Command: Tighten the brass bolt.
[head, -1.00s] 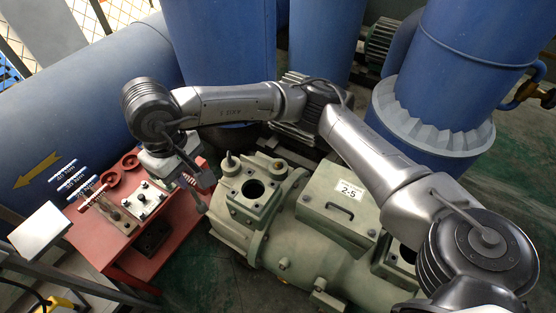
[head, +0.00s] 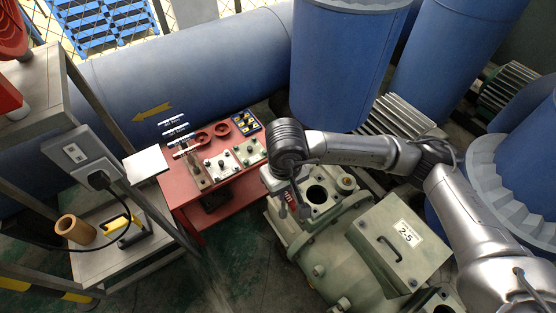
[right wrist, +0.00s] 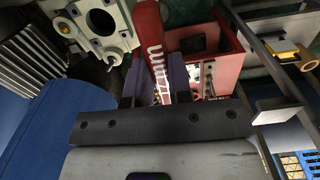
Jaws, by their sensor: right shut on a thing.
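A brass-coloured round fitting (head: 347,184), which looks like the brass bolt, stands on the green compressor (head: 320,255), right of an open round port (head: 317,194). My right gripper (head: 290,196) is left of that port, apart from the brass fitting. It is shut on a red-handled tool with white lettering, which also shows in the right wrist view (right wrist: 151,50), between the fingers. The tool's working end is not clear in either view. The gripper and wrist hide part of the compressor's near-left flange. My left gripper is not in view.
A red table (head: 187,222) with valve blocks, red rings and a small blue tray (head: 246,122) stands left of the compressor. A metal shelf (head: 95,265) with a cable and a tan cylinder (head: 75,229) is further left. Blue tanks (head: 345,65) stand behind.

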